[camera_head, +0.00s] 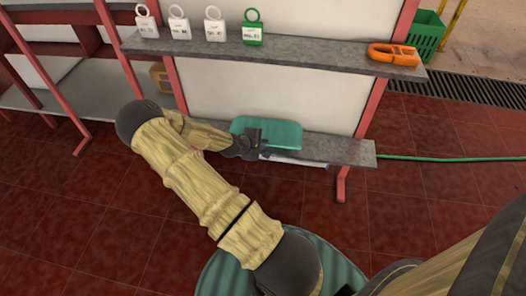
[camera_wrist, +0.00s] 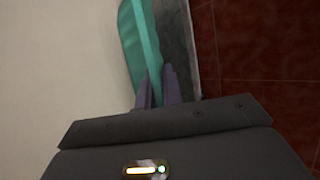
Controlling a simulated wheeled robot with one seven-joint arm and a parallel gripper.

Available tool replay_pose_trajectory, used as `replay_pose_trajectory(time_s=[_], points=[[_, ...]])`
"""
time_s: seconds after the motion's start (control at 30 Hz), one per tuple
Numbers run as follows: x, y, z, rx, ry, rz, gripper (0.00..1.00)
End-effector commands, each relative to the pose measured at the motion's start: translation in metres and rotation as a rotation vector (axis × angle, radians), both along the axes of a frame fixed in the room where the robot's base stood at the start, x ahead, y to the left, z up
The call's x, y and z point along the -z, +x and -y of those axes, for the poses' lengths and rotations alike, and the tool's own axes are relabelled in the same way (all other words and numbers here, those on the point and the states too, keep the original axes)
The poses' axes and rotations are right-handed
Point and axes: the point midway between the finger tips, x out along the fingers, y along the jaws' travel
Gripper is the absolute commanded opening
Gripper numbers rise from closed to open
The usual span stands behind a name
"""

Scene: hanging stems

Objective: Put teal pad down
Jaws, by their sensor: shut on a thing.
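The teal pad (camera_head: 285,132) is a flat, rounded slab at the lower grey shelf (camera_head: 350,151), in front of the white back panel. My gripper (camera_head: 262,153) is at its near edge and partly covers it. In the wrist view the teal pad (camera_wrist: 143,40) runs up from my two fingers (camera_wrist: 158,88), which are close together on its near end. The grey shelf surface (camera_wrist: 178,40) shows right beside it. I cannot tell whether the pad's underside touches the shelf.
The upper shelf (camera_head: 300,53) holds several white ring-topped tags (camera_head: 180,24), a green one (camera_head: 252,28) and an orange clamp-like object (camera_head: 392,54). Red posts (camera_head: 385,60) frame the rack. A green hose (camera_head: 450,158) runs right. The red tiled floor (camera_head: 430,200) is mostly open.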

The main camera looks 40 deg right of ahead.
Motion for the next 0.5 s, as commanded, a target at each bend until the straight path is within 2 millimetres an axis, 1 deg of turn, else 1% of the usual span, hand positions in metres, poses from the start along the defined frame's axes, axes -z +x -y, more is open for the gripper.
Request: replay_pose_trajectory(time_s=[0.03, 0.1, 0.23, 0.33, 0.5], points=[[0.010, -0.001, 0.001, 0.001, 0.001, -0.003, 0.00], [0.022, -0.001, 0.001, 0.001, 0.001, -0.004, 0.00], [0.042, -0.001, 0.002, 0.003, 0.001, -0.002, 0.00], [0.047, -0.001, 0.002, 0.004, 0.000, 0.000, 0.00], [0.046, -0.001, 0.002, 0.004, 0.000, 0.000, 0.00]])
